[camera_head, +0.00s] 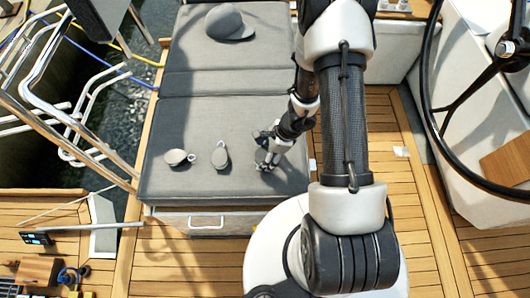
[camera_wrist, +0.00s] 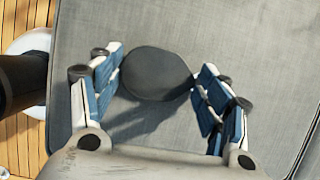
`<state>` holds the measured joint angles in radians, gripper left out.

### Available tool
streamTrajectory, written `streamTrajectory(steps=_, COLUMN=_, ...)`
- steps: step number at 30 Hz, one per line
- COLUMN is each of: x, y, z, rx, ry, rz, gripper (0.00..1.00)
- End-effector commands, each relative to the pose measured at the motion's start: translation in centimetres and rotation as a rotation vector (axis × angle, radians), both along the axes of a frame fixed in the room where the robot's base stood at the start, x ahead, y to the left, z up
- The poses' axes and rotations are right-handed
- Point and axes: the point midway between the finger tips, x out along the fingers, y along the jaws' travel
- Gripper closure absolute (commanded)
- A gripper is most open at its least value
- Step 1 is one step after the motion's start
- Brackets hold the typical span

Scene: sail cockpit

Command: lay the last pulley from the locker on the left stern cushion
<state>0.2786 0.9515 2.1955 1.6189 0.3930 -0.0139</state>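The grey stern cushion (camera_head: 165,122) lies left of centre in the head view. Two grey pulleys rest on it apart from each other: one (camera_head: 176,157) on the left and one (camera_head: 220,155) nearer the middle. My gripper (camera_head: 267,157) points down at the cushion's right part. In the wrist view, a round dark grey pulley (camera_wrist: 155,72) sits between my gripper's blue-padded fingers (camera_wrist: 157,78), which appear to touch both its sides. Its shadow falls on the cushion just below. Whether it rests on the cushion is unclear.
A grey cap (camera_head: 229,22) lies on the cushion's far section. A panel with a pale handle (camera_head: 206,221) is under the cushion's front edge. Metal rails (camera_head: 75,85) stand left, a steering wheel (camera_head: 430,100) right. Small gear, including a wooden block (camera_head: 38,271), lies lower left.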

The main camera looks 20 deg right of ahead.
Motion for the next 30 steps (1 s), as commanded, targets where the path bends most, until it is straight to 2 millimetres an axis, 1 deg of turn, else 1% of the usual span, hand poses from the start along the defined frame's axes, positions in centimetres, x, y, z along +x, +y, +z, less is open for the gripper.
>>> streamTrajectory(steps=1, x=0.0, y=0.0, z=0.1, rx=0.000, ry=0.000, rz=0.000, gripper=0.25)
streamTrajectory(steps=7, x=0.0, y=0.0, z=0.1, rx=0.000, ry=0.000, rz=0.000, gripper=0.12)
streamTrajectory(steps=16, x=0.0, y=0.0, z=0.1, rx=0.000, ry=0.000, rz=0.000, gripper=0.12)
streamTrajectory(steps=20, x=0.0, y=0.0, z=0.5, rx=0.000, ry=0.000, rz=0.000, gripper=0.12)
streamTrajectory(steps=23, x=-0.1, y=-0.5, z=1.8, rx=-0.001, ry=-0.002, rz=-0.002, gripper=0.12)
streamTrajectory(steps=30, x=-0.7, y=-2.5, z=6.9, rx=-0.001, ry=-0.003, rz=-0.002, gripper=0.12)
